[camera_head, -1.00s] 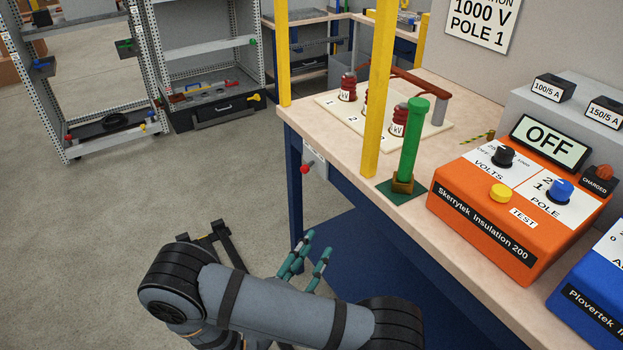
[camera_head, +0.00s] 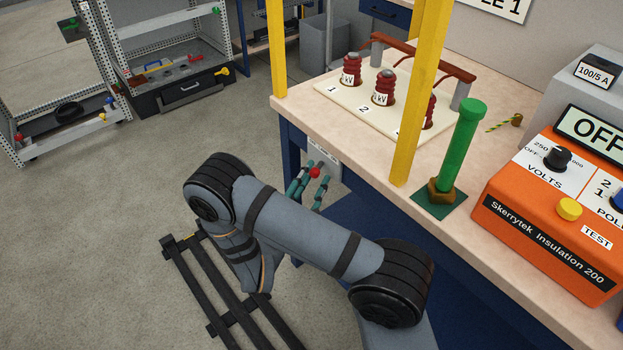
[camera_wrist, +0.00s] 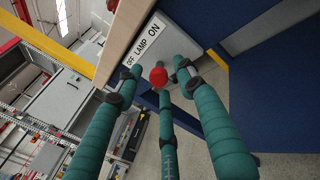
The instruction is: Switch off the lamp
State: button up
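The lamp switch is a pale box (camera_head: 327,160) under the front edge of the bench. Its red ball knob (camera_head: 314,173) shows beside my gripper (camera_head: 306,187) in the head view. In the wrist view a label (camera_wrist: 143,45) reads "OFF LAMP ON", and the red knob (camera_wrist: 158,76) shows among the teal fingertips of my gripper (camera_wrist: 155,84). The fingers are spread apart, around or just behind the knob. I cannot tell whether they touch it. The knob's lever is mostly hidden, and its switch position is unclear.
The bench top (camera_head: 300,106) overhangs the switch. Yellow posts (camera_head: 424,90) stand at its edge, with a green post (camera_head: 461,150) and an orange tester (camera_head: 560,215) on top. A dark rail track (camera_head: 215,290) lies on the floor. Open floor is to the left.

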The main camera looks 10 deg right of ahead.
jog(key=shift+c, duration=1.3)
grip_shut()
jog(key=shift+w+a+f+m+g+h+b, duration=0.1)
jog(key=shift+w+a+m+g+h+b, duration=0.35)
jog(key=shift+w+m+g+h+b, duration=1)
jog(key=shift+w+a+f+m+g+h+b, duration=0.15)
jog(key=shift+a+m+g+h+b, duration=0.55)
jog(key=shift+m+g, duration=1.65)
jog(key=shift+w+a+r+m+g+h+b, duration=0.15)
jog(key=shift+w+m+g+h+b, duration=1.1)
jog(key=shift+g, duration=1.45)
jog(key=shift+s+g+h+b, duration=0.3)
jog(key=shift+b, duration=0.05)
